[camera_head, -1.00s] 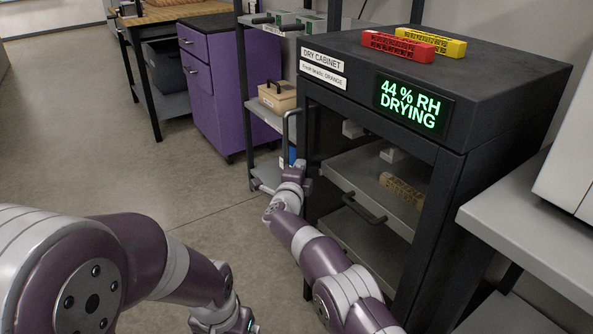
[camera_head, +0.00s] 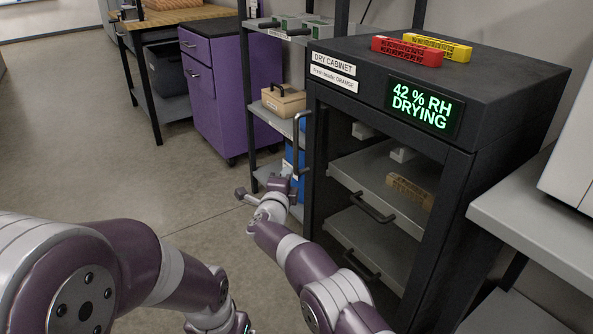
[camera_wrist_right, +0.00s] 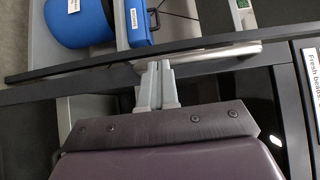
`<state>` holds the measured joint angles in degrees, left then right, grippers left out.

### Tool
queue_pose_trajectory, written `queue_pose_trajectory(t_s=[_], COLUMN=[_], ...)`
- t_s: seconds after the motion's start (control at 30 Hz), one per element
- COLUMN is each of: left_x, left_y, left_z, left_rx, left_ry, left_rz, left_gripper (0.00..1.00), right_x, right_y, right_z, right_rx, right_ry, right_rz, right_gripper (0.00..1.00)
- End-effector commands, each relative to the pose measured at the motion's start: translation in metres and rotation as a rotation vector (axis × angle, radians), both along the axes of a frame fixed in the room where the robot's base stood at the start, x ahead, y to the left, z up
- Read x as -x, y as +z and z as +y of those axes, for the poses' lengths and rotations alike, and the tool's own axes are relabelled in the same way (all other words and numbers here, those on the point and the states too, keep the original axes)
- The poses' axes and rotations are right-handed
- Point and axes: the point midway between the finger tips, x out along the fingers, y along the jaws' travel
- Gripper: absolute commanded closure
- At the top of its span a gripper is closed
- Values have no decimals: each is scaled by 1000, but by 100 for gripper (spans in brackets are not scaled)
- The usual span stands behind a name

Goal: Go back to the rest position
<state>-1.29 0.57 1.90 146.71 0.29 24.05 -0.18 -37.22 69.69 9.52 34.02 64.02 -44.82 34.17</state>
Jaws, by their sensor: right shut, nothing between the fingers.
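My right gripper (camera_head: 284,180) is in front of the dry cabinet (camera_head: 505,95), at the left edge of its glass door, low beside the vertical door handle (camera_head: 297,145). In the right wrist view its two grey fingers (camera_wrist_right: 156,72) are together and empty. Their tips overlap the end of the pale handle bar (camera_wrist_right: 215,57) in that view; I cannot tell whether they touch it. The cabinet door looks closed. My left arm comes in at the lower left, but its gripper is outside the picture.
A tan lattice block (camera_head: 410,192) sits on a shelf inside the cabinet. Red (camera_head: 407,51) and yellow (camera_head: 437,46) blocks lie on top. A purple drawer cabinet (camera_head: 228,100) and open shelving stand behind. A grey bench (camera_head: 530,220) is at right. Floor at left is clear.

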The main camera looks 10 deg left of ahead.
Motion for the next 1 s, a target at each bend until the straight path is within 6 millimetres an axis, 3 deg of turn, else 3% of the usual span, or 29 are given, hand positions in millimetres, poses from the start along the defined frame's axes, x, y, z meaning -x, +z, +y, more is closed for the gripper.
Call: queue_pose_trajectory(t_s=[0.2,0.43,0.47,0.57,0.63,0.67,0.77,0.87,0.9,1.0], left_x=[0,0,0,0,0,0,0,0,0,0], left_y=[16,19,19,18,19,19,19,18,18,18], left_z=[0,0,0,0,0,0,0,0,0,0], left_rx=[0,0,0,0,0,0,0,0,0,0], left_ry=[0,0,0,0,0,0,0,0,0,0], left_rz=[0,0,0,0,0,0,0,0,0,0], left_gripper=[13,13,13,13,13,13,13,13,13,13], right_x=[32,47,48,62,86,96,137,193,217,278], right_y=[1,-7,-12,-64,-105,-118,-145,-152,-150,-139], right_z=[34,58,67,88,97,91,38,-43,-76,-151], right_rx=[2,53,94,306,540,641,930,1140,1198,1290], right_ry=[2,42,84,247,441,521,766,983,1056,1204], right_rz=[3,24,39,139,252,302,481,671,740,889], right_gripper=[100,100,100,100,100,100,100,100,100,100])
